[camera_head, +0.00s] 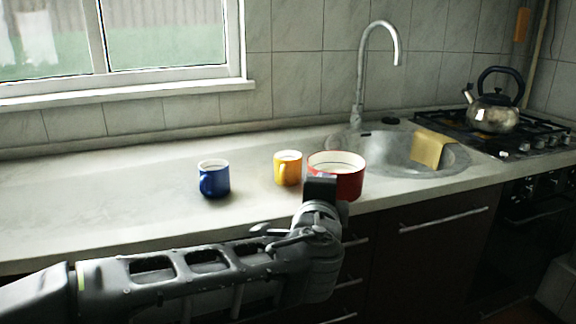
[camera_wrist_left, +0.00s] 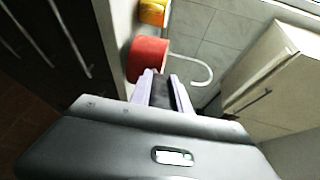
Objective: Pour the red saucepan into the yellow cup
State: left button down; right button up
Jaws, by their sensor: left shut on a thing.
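The red saucepan (camera_head: 350,184) is upright, with a pale inside, at the counter's front edge left of the sink. I cannot tell whether it touches the counter. In the left wrist view my left gripper (camera_wrist_left: 161,88) is shut on the saucepan's dark handle, with the red saucepan (camera_wrist_left: 147,58) beyond the fingertips. The yellow cup (camera_wrist_left: 153,13) shows at the top edge there. My right gripper is not in view.
A blue mug (camera_head: 214,178) stands left of the yellow cup. The counter's left part is clear.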

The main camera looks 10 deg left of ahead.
pick_arm(q)
jog(key=shift+r, duration=0.15)
jog(key=shift+d+r+p, duration=0.1)
jog(key=shift+r+p, duration=1.45)
jog(key=shift+r, duration=1)
jog(key=shift+f, duration=0.1)
